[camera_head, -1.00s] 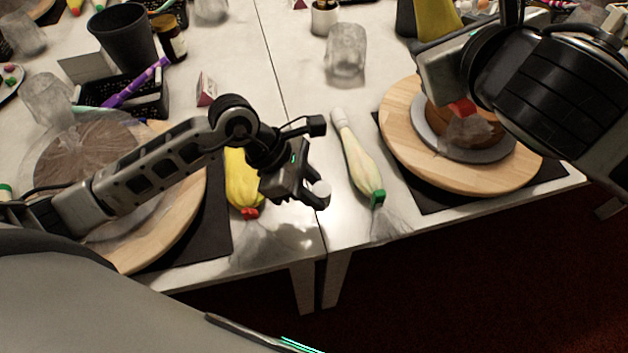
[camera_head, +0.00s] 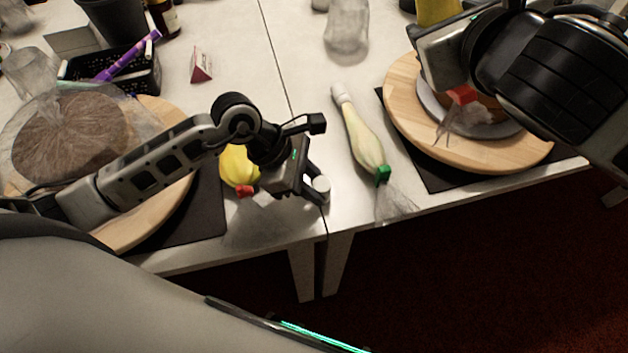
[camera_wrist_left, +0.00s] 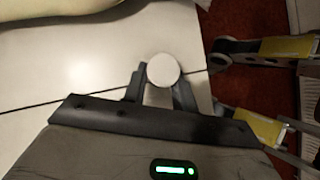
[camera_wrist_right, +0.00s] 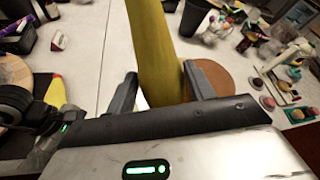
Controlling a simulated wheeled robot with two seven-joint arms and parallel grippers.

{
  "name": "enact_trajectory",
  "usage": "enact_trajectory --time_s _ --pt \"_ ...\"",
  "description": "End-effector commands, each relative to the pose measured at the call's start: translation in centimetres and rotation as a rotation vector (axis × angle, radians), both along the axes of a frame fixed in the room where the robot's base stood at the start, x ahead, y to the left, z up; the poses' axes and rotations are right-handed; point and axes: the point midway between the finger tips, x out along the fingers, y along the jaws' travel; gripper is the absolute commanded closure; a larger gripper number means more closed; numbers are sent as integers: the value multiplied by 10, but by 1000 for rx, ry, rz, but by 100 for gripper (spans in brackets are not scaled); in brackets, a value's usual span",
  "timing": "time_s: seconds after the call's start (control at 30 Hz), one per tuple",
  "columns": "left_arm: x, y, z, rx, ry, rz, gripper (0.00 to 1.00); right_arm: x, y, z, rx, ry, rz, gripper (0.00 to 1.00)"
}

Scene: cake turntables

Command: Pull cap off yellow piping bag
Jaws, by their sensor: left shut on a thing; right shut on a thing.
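A yellow piping bag (camera_head: 437,12) is held up at the right by my right gripper (camera_wrist_right: 160,92), shut around it. It also shows in the right wrist view (camera_wrist_right: 152,40), rising between the fingers. Its red tie (camera_head: 462,95) and clear tail hang below the gripper, and its tip is out of frame. My left gripper (camera_head: 313,188) is shut on a small round white cap (camera_head: 321,184), which also shows in the left wrist view (camera_wrist_left: 163,70). The cap is well apart from the held bag. Another yellow bag (camera_head: 238,165) lies partly behind my left arm.
A pale green bag (camera_head: 364,145) with a green tie lies between the turntables. The right turntable (camera_head: 420,135) is under the held bag, and the left turntable (camera_head: 165,200) bears a wrapped brown cake. A black basket (camera_head: 140,78) stands behind. The table's front edge is close.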

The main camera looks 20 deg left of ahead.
Motion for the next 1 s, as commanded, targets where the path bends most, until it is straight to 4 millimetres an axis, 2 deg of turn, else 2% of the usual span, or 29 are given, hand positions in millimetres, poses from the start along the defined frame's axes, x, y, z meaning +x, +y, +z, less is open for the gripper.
enact_trajectory --time_s 0.67,0.7,0.77,0.8,1.0 --pt "0 0 -5 1 0 0 94 0 0 -4 1 -3 0 54" --pt "0 0 -5 1 0 0 67 0 0 -4 1 -3 0 54" --pt "0 0 -4 1 0 0 50 0 0 -4 1 -3 0 54" --pt "0 0 -4 1 0 0 47 0 0 -4 1 -3 0 54" --pt "0 0 -4 1 0 0 47 0 0 -4 1 -3 0 54"
